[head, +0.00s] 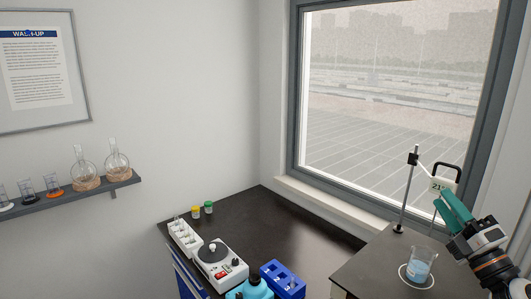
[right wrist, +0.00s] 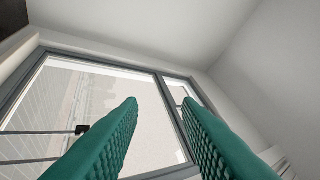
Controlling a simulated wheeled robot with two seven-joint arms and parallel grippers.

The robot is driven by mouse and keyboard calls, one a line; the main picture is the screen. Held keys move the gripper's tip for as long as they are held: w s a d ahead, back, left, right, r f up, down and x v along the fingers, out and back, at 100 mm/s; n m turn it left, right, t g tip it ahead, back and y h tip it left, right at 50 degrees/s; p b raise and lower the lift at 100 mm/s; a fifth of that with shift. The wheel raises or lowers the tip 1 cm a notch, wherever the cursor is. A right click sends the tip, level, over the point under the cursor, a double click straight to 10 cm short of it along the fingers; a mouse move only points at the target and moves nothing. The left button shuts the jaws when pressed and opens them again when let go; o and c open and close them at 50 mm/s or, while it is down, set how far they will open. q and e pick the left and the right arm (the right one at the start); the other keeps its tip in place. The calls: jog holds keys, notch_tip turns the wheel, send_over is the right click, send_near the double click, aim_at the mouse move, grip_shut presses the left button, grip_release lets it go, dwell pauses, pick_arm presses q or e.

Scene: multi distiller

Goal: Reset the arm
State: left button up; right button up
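My right gripper (head: 441,198) is raised above the right-hand dark bench, in front of the window. In the right wrist view its two teal fingers (right wrist: 160,99) are apart with nothing between them. My left gripper is not in view. A glass beaker with blue liquid (head: 420,267) stands on the right bench, below and left of my right gripper and apart from it.
The left bench (head: 290,235) holds a white instrument (head: 220,266) and a blue rack (head: 285,278). A wall shelf (head: 75,194) holds flasks.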

jog(key=s+a+f+m+g+h, duration=0.2)
jog(key=s+f+m+g+h, duration=0.25)
jog(key=f+m, duration=0.6)
jog(key=s+a+f+m+g+h, duration=0.3)
jog(key=f+m+h, duration=0.35)
jog(key=f, duration=0.65)
jog(key=s+a+f+m+g+y, duration=0.2)
jog(key=s+a+f+g, duration=0.2)
jog(key=s, duration=0.4)
jog(key=s+a+f+m+g+y, duration=0.1)
jog(key=s+a+f+g, duration=0.25)
jog(key=s, duration=0.35)
jog(key=s+a+f+m+g+y, duration=0.2)
jog(key=s+a+f+g, duration=0.25)
jog(key=s, duration=0.35)
notch_tip(320, 180, down, 33)
jog(key=s+b, duration=0.2)
jog(key=b, duration=0.4)
jog(key=s+d+f+g+b, duration=0.1)
jog(key=s+f+b, duration=0.1)
jog(key=s+f, duration=0.6)
jog(key=s+d+f+g+b, duration=0.1)
jog(key=s+d+f+b, duration=0.1)
jog(key=s+f, duration=0.6)
notch_tip(320, 180, down, 4)
jog(key=shift+d+f, duration=0.1)
jog(key=shift+d, duration=0.15)
